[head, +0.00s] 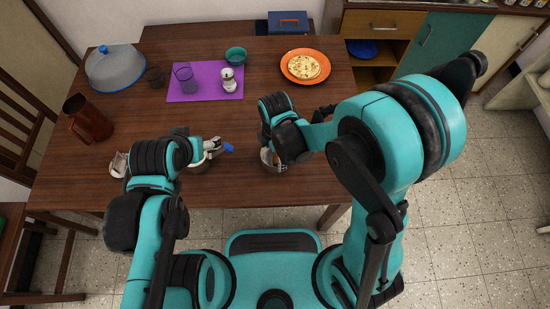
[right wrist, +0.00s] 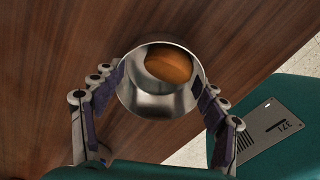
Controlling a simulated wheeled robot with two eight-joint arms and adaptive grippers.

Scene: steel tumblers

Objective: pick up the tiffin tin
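A round steel vessel (right wrist: 158,104) with an orange-brown inside fills the middle of the right wrist view. In the head view it shows near the table's front edge (head: 267,157), partly hidden by my right gripper (head: 272,160). The right gripper's purple-padded fingers lie against both sides of the vessel, with no visible gap. A second steel vessel (head: 199,165) is below my left gripper (head: 218,147), partly covered by it. A blue piece shows at that gripper's tip; its finger opening is unclear. I cannot tell by name which thing is the tiffin tin.
A blue box with an orange handle (head: 288,20) is at the back. A plate of flatbread (head: 305,66), a grey dome (head: 115,68) and a brown jug (head: 88,120) stand around.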

